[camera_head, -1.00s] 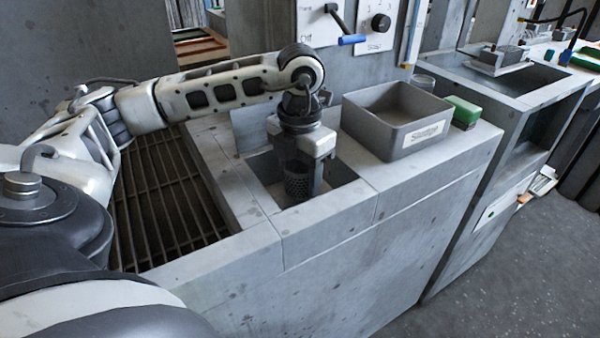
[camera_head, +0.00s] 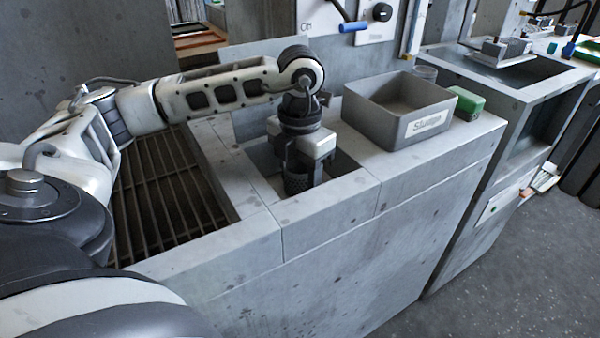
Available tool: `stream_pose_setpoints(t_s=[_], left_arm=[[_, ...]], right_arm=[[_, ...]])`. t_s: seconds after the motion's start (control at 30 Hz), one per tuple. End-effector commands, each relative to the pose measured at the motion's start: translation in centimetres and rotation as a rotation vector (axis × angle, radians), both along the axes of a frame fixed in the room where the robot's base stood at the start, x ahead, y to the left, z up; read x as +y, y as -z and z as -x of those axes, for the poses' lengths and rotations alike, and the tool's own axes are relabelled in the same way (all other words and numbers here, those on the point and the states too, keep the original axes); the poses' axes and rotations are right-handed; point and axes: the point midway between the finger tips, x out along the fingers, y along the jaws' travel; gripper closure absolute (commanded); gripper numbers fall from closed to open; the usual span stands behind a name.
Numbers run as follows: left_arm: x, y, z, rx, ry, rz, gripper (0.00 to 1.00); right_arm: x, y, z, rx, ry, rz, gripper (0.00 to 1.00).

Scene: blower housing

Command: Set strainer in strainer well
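The strainer (camera_head: 296,184) is a dark, perforated cylinder, upright inside the square opening of the strainer well (camera_head: 351,180) in the concrete counter. My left gripper (camera_head: 302,172) points straight down over the well, with its fingers reaching into the opening. The fingers are at the strainer's sides and look shut on it. The strainer's lower end is hidden by the well's near rim, so I cannot tell whether it touches the bottom. My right gripper is not in view.
A barred grate (camera_head: 165,190) lies left. A blue-handled lever (camera_head: 354,27) is on the back wall. A sink (camera_head: 500,75) is farther right.

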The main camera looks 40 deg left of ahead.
Motion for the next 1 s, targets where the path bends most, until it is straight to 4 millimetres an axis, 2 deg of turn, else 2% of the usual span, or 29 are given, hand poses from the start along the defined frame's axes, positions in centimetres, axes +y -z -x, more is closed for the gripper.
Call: stream_pose_setpoints(t_s=[0.03, 0.83, 0.87, 0.9, 0.93, 1.0], left_arm=[[-0.01, 0.09, -0.03, -0.001, 0.0, 0.0, 0.75], [0.0, 0.31, -0.04, -0.001, 0.0, 0.0, 0.75], [0.0, 0.31, -0.04, -0.001, 0.0, 0.0, 0.44], [0.0, 0.31, -0.04, -0.001, 0.0, 0.0, 0.33], [0.0, 0.31, -0.04, -0.001, 0.0, 0.0, 0.24], [0.0, 0.32, -0.03, -0.001, 0.0, 0.0, 0.24]], right_arm=[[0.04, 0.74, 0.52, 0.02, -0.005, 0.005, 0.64], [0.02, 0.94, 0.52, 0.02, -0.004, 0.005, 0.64], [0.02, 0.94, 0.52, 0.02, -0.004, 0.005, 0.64], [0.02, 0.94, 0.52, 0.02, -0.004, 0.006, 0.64], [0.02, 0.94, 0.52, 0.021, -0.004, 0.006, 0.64], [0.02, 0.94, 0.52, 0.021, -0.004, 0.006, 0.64]])
